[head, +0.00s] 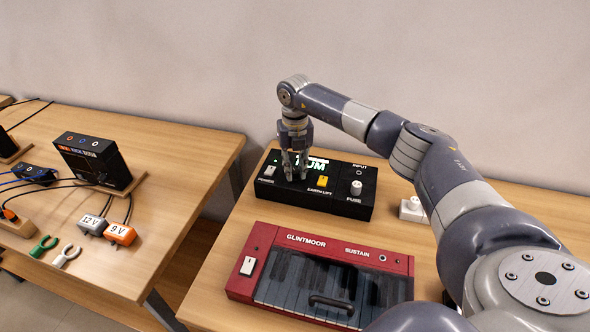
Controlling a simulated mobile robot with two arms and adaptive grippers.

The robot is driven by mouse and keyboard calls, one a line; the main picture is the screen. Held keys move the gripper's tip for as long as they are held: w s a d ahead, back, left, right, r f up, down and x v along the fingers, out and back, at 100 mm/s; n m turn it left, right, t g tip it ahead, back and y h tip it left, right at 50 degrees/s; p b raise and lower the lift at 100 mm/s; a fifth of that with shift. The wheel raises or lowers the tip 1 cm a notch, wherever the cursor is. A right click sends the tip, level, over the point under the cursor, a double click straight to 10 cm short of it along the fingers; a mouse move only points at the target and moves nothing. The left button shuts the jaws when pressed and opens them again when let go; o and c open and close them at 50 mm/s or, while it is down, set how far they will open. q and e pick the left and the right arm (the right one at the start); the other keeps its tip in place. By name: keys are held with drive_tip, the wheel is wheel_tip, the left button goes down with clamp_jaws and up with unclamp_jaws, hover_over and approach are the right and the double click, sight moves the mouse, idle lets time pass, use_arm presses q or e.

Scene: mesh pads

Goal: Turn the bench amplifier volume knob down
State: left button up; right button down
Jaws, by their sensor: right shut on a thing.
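My right gripper (295,175) points straight down onto the amplifier's top, left of the yellow switch. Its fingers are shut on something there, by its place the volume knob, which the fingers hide. I cannot read the knob's setting. My left gripper is out of view.
A red Glintmoor keyboard (370,259) lies in front of the amplifier. A white switch block (412,209) sits right of it, near my arm. On the left bench (190,165) are a black unit (92,160), cables and two plugs (120,234). A gap separates the benches.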

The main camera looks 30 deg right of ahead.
drive_tip(key=n+b, duration=0.1)
drive_tip(key=n, duration=0.3)
drive_tip(key=shift+n, duration=0.4)
drive_tip(key=n+b, duration=0.1)
drive_tip(key=n, duration=0.3)
drive_tip(key=n+b, duration=0.1)
drive_tip(key=n, duration=0.4)
drive_tip(key=shift+d, duration=0.1)
drive_tip(key=shift+n+b, duration=0.3)
drive_tip(key=shift+n, duration=1.3)
drive_tip(key=c, duration=1.4)
unclamp_jaws()
drive_tip(key=shift+o, duration=0.2)
drive_tip(key=shift+r, duration=0.15)
